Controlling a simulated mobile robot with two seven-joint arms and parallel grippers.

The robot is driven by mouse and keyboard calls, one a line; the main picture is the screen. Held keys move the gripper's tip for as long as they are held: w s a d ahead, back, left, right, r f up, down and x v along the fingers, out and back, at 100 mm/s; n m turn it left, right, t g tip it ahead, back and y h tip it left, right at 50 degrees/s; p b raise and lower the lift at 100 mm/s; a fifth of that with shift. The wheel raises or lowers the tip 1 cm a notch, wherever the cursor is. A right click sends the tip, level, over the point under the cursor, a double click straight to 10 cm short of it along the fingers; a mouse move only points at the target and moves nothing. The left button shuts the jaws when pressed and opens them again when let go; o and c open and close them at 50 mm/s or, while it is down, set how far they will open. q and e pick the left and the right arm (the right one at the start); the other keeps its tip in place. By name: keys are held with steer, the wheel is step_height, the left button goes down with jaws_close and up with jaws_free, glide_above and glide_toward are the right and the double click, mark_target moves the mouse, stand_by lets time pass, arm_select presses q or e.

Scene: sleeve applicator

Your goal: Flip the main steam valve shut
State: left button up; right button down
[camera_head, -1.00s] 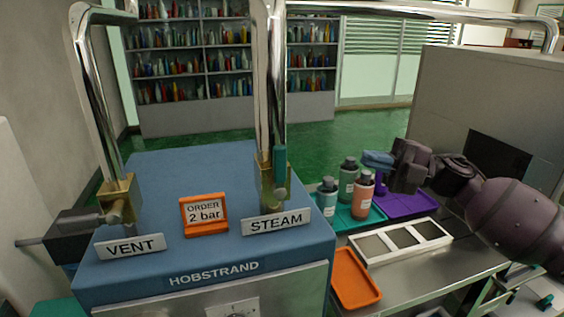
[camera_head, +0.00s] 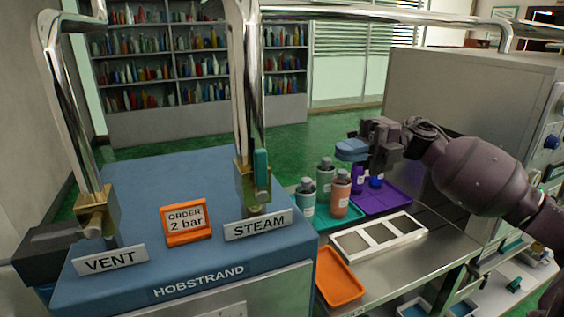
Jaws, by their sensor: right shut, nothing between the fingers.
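The steam valve is a brass block (camera_head: 247,187) on the chrome pipe behind the STEAM plate (camera_head: 258,224). Its teal lever (camera_head: 261,170) stands upright, in line with the pipe. My right gripper (camera_head: 352,149) is shut and empty. It hangs above the bottles and the purple tray, well to the right of the valve and apart from it. A blue piece shows at its fingertips, and I cannot tell its exact form. The VENT valve (camera_head: 95,212) is a second brass block at the left. My left gripper is not clearly in view.
The blue HOBSTRAND cabinet (camera_head: 140,170) carries an orange "ORDER 2 bar" sign (camera_head: 186,222) between the valves. Several bottles (camera_head: 325,180) stand on a teal tray right of it. A purple tray (camera_head: 385,197), a white divided frame (camera_head: 380,238) and an orange tray (camera_head: 338,277) lie nearby.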

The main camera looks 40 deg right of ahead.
mark_target(267, 166)
steer(key=p+x, duration=0.1)
steer(key=x, duration=1.1)
steer(key=shift+w+a, duration=0.1)
steer(key=shift+a, duration=0.2)
